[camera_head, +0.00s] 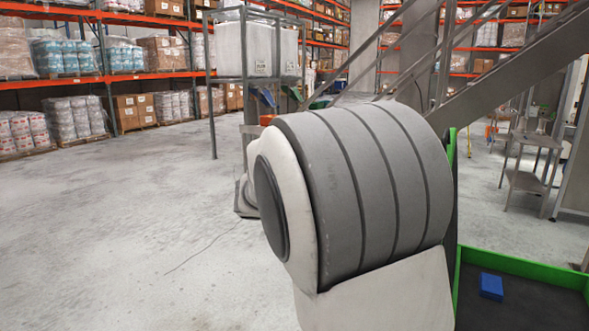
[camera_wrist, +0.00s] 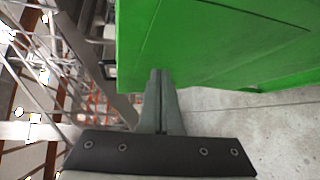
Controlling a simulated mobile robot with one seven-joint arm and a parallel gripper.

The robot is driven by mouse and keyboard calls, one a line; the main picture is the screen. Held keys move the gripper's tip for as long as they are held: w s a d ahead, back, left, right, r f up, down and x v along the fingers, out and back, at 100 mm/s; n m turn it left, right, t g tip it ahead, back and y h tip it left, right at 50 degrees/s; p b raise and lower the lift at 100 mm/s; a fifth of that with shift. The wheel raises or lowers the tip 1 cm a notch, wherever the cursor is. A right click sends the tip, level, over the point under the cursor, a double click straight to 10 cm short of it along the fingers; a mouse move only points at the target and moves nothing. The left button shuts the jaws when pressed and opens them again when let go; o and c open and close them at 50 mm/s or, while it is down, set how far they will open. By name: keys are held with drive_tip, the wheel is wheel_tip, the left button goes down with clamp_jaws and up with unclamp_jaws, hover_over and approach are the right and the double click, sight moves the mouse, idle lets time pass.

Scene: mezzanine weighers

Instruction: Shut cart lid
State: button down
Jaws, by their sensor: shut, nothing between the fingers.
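The cart (camera_head: 530,264) is at the lower right of the head view, with a green rim and a dark inside floor. A narrow upright green and dark edge (camera_head: 452,150) at its left looks like the raised lid, mostly hidden behind my arm. In the wrist view a broad green panel (camera_wrist: 215,40), probably the lid, fills the top. My gripper (camera_wrist: 158,72) is shut and empty, its fingertips at the panel's lower edge. I cannot tell whether they touch it. My gripper is hidden in the head view.
A blue block (camera_head: 491,286) lies inside the cart. A metal stair (camera_head: 500,70) slopes behind it, and a steel table (camera_head: 530,165) stands at the right. Pallet racks (camera_head: 110,78) line the back left. The floor at left is clear.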

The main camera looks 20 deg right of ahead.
drive_tip(key=w+a+r+h, duration=0.1)
drive_tip(key=w+r+h, duration=0.2)
drive_tip(key=w+h, duration=0.15)
drive_tip(key=s+p+x, duration=0.2)
drive_tip(key=p+x, duration=0.1)
drive_tip(key=x, duration=0.9)
drive_tip(key=shift+s+y, duration=0.25)
drive_tip(key=shift+y, duration=0.2)
drive_tip(key=shift+d, duration=0.15)
